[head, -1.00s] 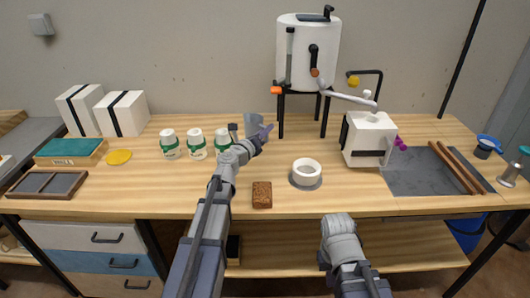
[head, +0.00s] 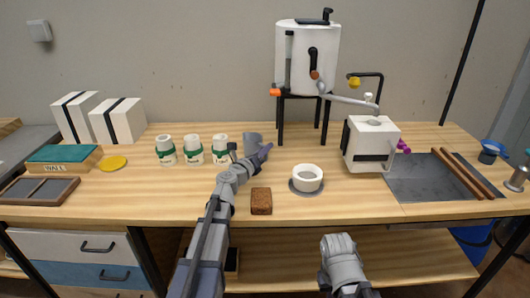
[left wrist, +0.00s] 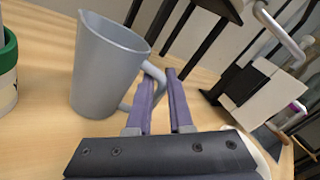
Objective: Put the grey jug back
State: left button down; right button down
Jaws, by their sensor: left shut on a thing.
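The grey jug (head: 252,141) is at the middle of the wooden table, right of the white jars with green bands. In the left wrist view the jug (left wrist: 103,70) looks upright, with its handle toward my gripper. My left gripper (head: 262,155) is shut on the jug's handle; its two purple fingers (left wrist: 160,92) lie on either side of the handle in the left wrist view. The jug's base is at or just above the table; I cannot tell which. Of my right arm only a grey link shows at the bottom, and its gripper is out of view.
White jars (head: 193,150) stand close left of the jug. A white tank (head: 307,58) on a black stand is behind right. A white bowl (head: 307,178) on a grey disc and a brown block (head: 261,201) are in front. A white box device (head: 371,145) stands further right.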

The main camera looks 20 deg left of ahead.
pick_arm(q)
jog(key=shift+f, duration=0.1)
jog(key=shift+f, duration=0.15)
jog(key=c, duration=0.8)
grip_release()
jog(key=shift+r, duration=0.25)
jog(key=v, duration=1.2)
